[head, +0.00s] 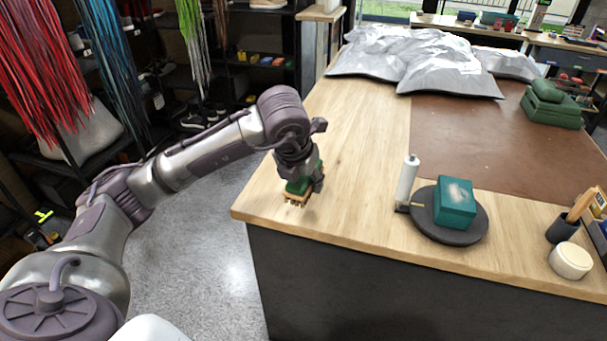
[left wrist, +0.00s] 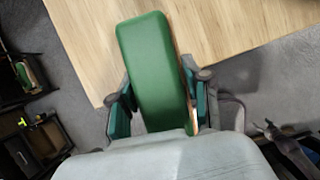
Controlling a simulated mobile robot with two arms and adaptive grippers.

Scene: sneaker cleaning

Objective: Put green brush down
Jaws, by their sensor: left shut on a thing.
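The green brush (head: 298,188) has a green top, a wooden layer and pale bristles facing down. My left gripper (head: 302,178) is shut on it near the left front corner of the wooden table (head: 345,130). In the left wrist view the green brush (left wrist: 150,68) lies between the two fingers of the left gripper (left wrist: 158,100), over the table's edge region. The bristles are close to the tabletop; whether they touch it I cannot tell. My right gripper is not in view.
A round dark stand (head: 447,236) holds a teal box (head: 455,203), with a white roller (head: 406,180) beside it. A white round jar (head: 571,260) and a dark cup (head: 562,230) stand at the right. Grey bags (head: 420,60) lie at the back. The wood around the brush is clear.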

